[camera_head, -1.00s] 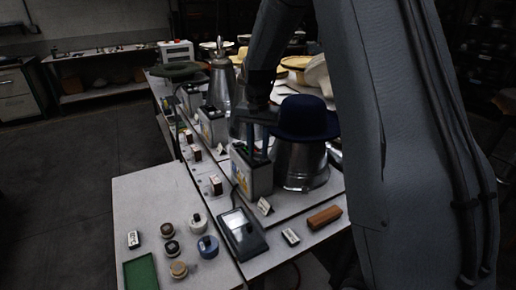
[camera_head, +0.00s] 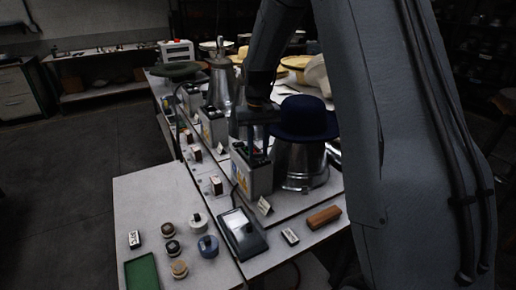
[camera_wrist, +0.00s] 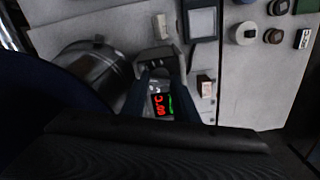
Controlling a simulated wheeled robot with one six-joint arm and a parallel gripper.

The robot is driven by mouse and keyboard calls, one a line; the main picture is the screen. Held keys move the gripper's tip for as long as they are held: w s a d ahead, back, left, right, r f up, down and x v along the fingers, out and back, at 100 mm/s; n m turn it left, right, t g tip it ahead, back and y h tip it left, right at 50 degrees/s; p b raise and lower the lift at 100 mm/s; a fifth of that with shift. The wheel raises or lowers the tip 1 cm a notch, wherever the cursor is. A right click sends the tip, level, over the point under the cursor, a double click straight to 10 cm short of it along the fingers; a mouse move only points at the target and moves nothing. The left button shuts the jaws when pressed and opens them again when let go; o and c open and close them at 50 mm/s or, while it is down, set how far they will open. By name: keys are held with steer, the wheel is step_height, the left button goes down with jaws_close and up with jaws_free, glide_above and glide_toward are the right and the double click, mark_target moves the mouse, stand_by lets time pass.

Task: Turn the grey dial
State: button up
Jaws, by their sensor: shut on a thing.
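The control box (camera_head: 252,176) stands beside a metal hat form (camera_head: 301,166) that carries a dark blue hat (camera_head: 303,118). My gripper (camera_head: 256,150) reaches down onto the top of this box from above. In the wrist view, the fingers of my gripper (camera_wrist: 159,76) are shut on the grey dial (camera_wrist: 159,72), which is mostly hidden between them. A red and green lit display (camera_wrist: 160,104) shows on the box top between the fingers. The dial is hidden by my gripper in the head view.
Other control boxes and metal forms stand further back along the bench. A dark meter (camera_head: 242,232), a brown block (camera_head: 324,217) and several round knobs lie in front. The blue hat is close to the right of my gripper. The front tabletop (camera_head: 150,200) has free room.

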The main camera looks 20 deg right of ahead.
steer(key=n, duration=0.6)
steer(key=shift+r, duration=0.1)
steer(key=shift+w+n, duration=0.1)
steer(key=shift+n, duration=0.2)
stand_by(0.3)
steer(key=o, duration=1.1)
steer(key=shift+c, duration=0.2)
steer(key=shift+r, duration=0.1)
step_height(320, 180, up, 8)
steer(key=shift+f+b, duration=0.2)
steer(key=shift+b, duration=0.75)
